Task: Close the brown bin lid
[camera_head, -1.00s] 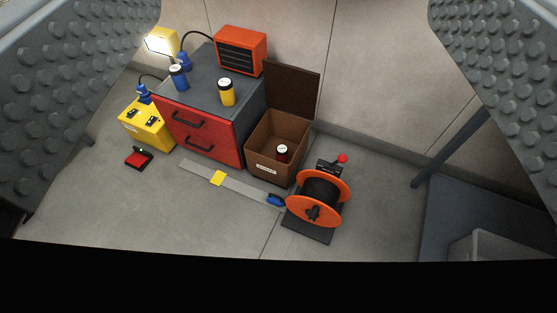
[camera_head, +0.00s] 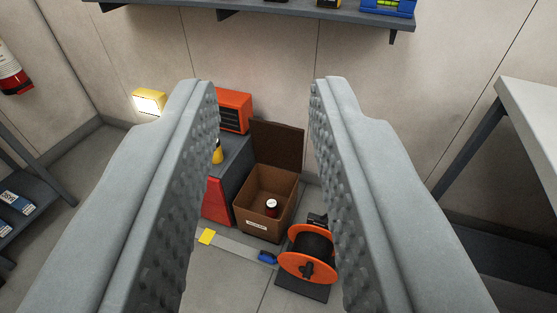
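The brown bin (camera_head: 258,226) stands on the floor against the back wall. Its lid (camera_head: 277,144) is open and stands upright at the rear edge. A dark can with a white top (camera_head: 271,206) is inside the bin, and a white label is on the front. My gripper (camera_head: 264,95) is open and empty. Its two grey studded fingers frame the bin, which is well beyond them. The left finger hides part of the red cabinet.
A red cabinet (camera_head: 217,203) stands left of the bin, with an orange heater-like box (camera_head: 234,108) and a yellow can (camera_head: 216,152) on top. An orange cable reel (camera_head: 307,255) is at the bin's front right. A shelf (camera_head: 290,9) crosses the wall above.

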